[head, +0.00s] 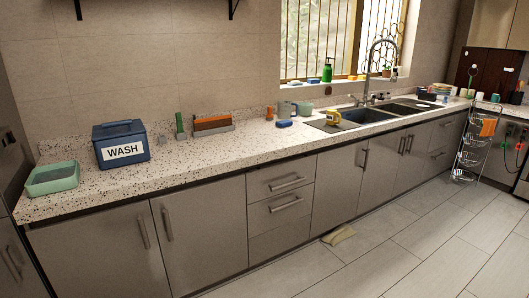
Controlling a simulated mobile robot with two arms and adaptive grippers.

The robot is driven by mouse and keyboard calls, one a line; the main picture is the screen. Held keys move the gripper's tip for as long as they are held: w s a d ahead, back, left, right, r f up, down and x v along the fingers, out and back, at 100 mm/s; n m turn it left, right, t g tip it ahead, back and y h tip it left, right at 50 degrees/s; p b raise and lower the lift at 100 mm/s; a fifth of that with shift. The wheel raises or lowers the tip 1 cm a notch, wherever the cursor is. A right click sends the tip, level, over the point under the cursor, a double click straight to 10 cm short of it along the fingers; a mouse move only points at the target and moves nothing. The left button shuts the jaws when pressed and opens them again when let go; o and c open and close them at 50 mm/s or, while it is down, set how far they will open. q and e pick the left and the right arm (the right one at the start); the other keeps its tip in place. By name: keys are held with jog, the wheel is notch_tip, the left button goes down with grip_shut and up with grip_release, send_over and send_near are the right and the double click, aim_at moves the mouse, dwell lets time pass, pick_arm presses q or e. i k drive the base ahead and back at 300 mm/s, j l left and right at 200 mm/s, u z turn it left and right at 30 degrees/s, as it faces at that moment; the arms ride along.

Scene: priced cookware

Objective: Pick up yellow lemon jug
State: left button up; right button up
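A small yellow jug-like item (333,117) stands on a grey mat (322,127) at the left edge of the sink, on the speckled counter. It is far from me and too small to make out a lemon pattern. Neither of my grippers is in the head view.
The speckled counter (220,153) runs along the wall. A blue WASH box (121,143), green tray (52,178), sponge holder (212,126) and grey mugs (295,108) stand on it. A cloth (339,235) lies on the floor. A wire rack (475,147) stands right. Open floor lies in front.

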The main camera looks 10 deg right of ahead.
aim_at(332, 114)
jog(key=i+l+z, duration=0.2)
jog(key=i+z, duration=0.6)
jog(key=z, duration=0.2)
jog(key=i+z, duration=0.6)
jog(key=i, duration=1.1)
jog(key=i+u, duration=0.25)
jog(key=i, duration=0.15)
jog(key=i+l+u, duration=0.55)
jog(key=i, duration=0.2)
jog(key=j, duration=0.1)
